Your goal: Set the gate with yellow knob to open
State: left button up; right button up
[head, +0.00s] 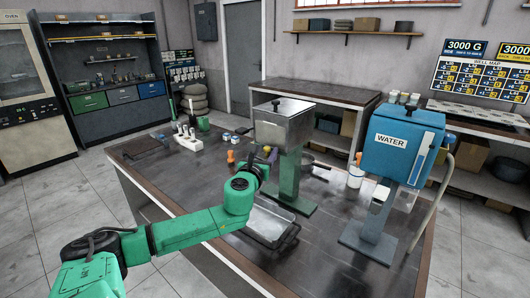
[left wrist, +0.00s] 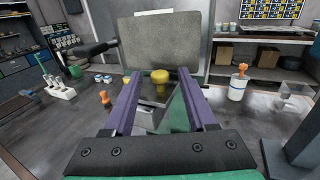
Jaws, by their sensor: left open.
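The yellow knob (left wrist: 159,77) shows in the left wrist view, low on the front of a grey metal box (left wrist: 160,42). In the head view a small yellow spot (head: 267,149) shows by my gripper. The box (head: 283,124) stands on a green stand (head: 288,183) on the dark bench. My left gripper (left wrist: 159,88) is open, its purple fingers pointing at the box, with the knob lined up between the fingertips. I cannot tell whether the fingertips reach around it. A second yellow piece (left wrist: 126,80) shows beside the left finger. The gate plate itself is not clearly visible.
A black handle (left wrist: 92,48) sticks out left of the box. A metal tray (head: 268,226) lies below my arm. A blue water tank (head: 402,139) stands to the right.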

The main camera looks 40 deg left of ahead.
pick_arm(q)
grip_shut()
dwell(1.4)
